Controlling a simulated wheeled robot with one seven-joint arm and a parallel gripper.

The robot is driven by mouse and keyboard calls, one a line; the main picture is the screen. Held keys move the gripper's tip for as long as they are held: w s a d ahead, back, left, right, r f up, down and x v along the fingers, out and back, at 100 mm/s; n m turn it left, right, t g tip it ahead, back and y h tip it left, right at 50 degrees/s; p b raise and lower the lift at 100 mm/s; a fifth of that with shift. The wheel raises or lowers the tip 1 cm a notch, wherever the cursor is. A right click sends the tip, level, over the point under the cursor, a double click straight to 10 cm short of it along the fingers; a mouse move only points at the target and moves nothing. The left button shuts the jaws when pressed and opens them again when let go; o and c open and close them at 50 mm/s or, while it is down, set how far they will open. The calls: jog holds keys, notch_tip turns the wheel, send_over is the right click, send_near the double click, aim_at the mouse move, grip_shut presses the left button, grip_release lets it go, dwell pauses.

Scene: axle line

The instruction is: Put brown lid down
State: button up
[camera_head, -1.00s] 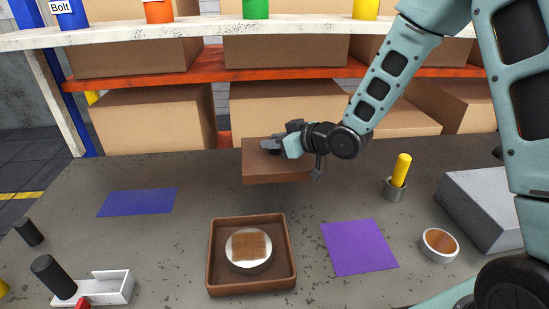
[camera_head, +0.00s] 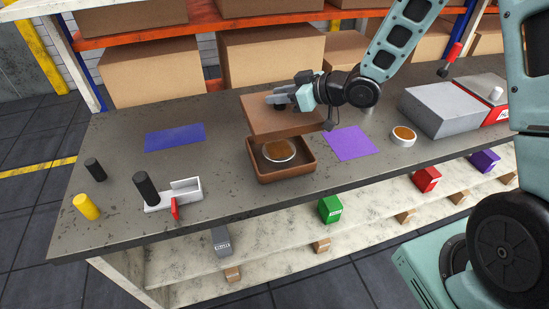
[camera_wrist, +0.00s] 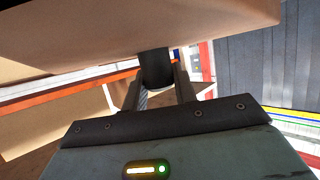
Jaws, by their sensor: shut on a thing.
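The brown lid (camera_head: 262,123) is held in the air by my gripper (camera_head: 285,98), a little above the back part of the open brown box (camera_head: 290,176). The lid is apart from the box as far as the head view shows. Inside the box a round white dish (camera_head: 280,152) with brown content is partly visible. In the wrist view the underside or side of the lid (camera_wrist: 150,25) fills the top, with the gripper fingers (camera_wrist: 160,75) shut on its dark knob (camera_wrist: 156,66).
A purple mat (camera_head: 351,143) lies right of the box and a blue mat (camera_head: 174,137) lies to the left. A white bowl (camera_head: 403,139) and a grey case (camera_head: 440,112) stand further right. A white fixture with a red lever (camera_head: 175,208) and black cylinders (camera_head: 146,188) stand front left.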

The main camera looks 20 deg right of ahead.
jog(key=shift+s+a+f, duration=0.1)
jog(key=shift+s+f, duration=0.05)
jog(key=shift+s, duration=0.15)
notch_tip(320, 180, down, 10)
jog(key=shift+r+p, duration=0.25)
jog(key=shift+p, duration=0.85)
jog(key=shift+f, duration=0.1)
jog(key=shift+f+b, duration=0.45)
jog(key=shift+b, duration=0.05)
jog(key=o, duration=1)
jog(key=shift+r, duration=0.1)
jog(key=shift+o, duration=0.2)
